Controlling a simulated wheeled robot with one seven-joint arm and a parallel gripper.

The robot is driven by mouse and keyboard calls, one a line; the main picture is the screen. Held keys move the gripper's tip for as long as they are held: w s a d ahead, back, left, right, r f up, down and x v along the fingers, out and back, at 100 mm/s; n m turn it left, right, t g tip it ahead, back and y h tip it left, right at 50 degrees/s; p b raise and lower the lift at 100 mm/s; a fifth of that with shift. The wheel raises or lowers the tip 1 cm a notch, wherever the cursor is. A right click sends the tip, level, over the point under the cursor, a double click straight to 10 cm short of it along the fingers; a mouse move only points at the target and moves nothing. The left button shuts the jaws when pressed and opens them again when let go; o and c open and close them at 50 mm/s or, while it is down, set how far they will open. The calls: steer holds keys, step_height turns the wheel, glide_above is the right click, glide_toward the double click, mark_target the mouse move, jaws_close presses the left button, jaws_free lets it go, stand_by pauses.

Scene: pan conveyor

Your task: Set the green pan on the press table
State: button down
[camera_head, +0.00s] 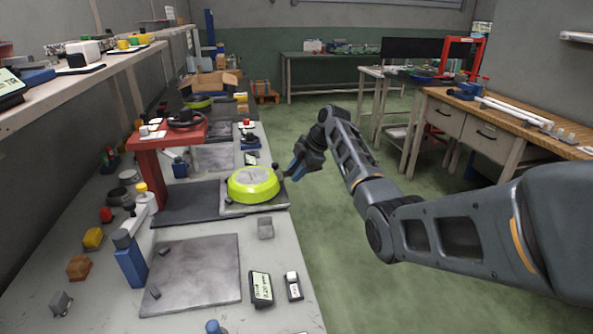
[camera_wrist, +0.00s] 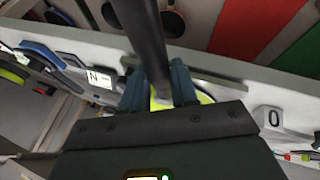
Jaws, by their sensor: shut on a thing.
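Only slivers of the pan (camera_wrist: 205,98) show there. A red press frame (camera_head: 172,142) stands left of the pan, over a dark mat (camera_head: 190,207). Which surface is the press table is unclear.
Small displays (camera_head: 261,288) sit near the bench's front edge. The green floor right of the bench is clear.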

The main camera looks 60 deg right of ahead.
steer(key=shift+f, duration=0.15)
steer(key=c, duration=0.8)
jaws_free()
steer(key=shift+f, duration=0.1)
steer(key=v, duration=0.8)
steer(key=shift+b, duration=0.35)
